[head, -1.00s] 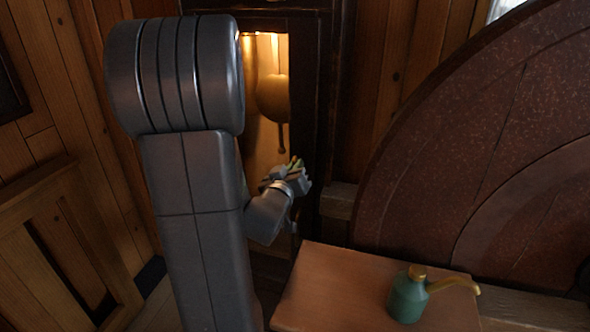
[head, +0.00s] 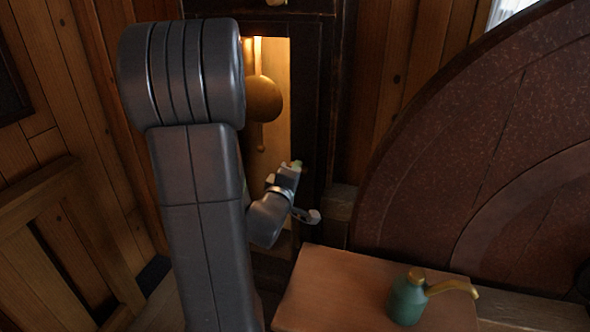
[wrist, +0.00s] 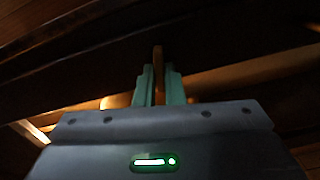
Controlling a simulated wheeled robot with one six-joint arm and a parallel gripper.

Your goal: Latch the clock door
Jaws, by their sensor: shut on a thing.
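The clock case (head: 313,75) stands upright behind my arm, dark-framed, with a lit opening and a round brass pendulum bob (head: 264,98) inside. Whether the clock door is flush with the case, I cannot tell. My gripper (head: 296,166) is at the lower right of the lit opening, in front of the dark frame. In the wrist view its two pale green fingers (wrist: 159,86) are shut on a thin brown upright piece (wrist: 158,62), which may be the latch. My arm hides the left side of the clock.
A wooden bench top (head: 330,290) at the lower right bears a green oil can (head: 407,300) with a brass spout. A large reddish millstone-like disc (head: 470,150) stands behind it. A wooden railing (head: 40,200) is at the left.

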